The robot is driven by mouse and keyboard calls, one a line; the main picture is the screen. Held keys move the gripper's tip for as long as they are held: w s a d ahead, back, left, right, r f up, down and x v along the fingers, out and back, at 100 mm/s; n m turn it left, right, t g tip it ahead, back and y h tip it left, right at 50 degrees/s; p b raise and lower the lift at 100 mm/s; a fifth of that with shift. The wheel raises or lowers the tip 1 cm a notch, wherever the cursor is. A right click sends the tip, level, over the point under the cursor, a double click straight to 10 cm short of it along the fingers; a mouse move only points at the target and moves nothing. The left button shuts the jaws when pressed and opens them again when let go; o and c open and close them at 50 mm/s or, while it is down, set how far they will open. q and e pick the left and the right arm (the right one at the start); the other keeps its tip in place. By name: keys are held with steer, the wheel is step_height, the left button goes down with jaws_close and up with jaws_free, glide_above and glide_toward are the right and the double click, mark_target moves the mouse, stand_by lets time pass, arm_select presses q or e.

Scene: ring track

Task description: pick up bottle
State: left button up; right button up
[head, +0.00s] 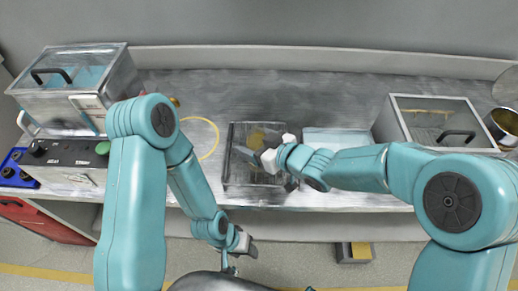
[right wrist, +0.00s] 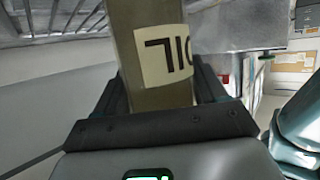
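The bottle (right wrist: 150,55) is olive-coloured with a cream label showing the black letters "OIL". It fills the right wrist view's upper middle. My right gripper (right wrist: 160,92) has one finger on each side of it, close against its sides, and looks shut on it.
A glass-lidded box (head: 75,60) and a control panel with knobs (head: 75,155) stand at the left. Another lidded case (head: 440,115) and a metal pot (head: 502,125) stand at the right. The grey counter (head: 280,90) is clear behind the rack.

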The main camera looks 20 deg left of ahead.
steer(key=shift+a, duration=0.15)
steer(key=c, duration=0.7)
steer(key=shift+r, duration=0.15)
step_height(320, 180, up, 20)
steer(key=p, duration=0.8)
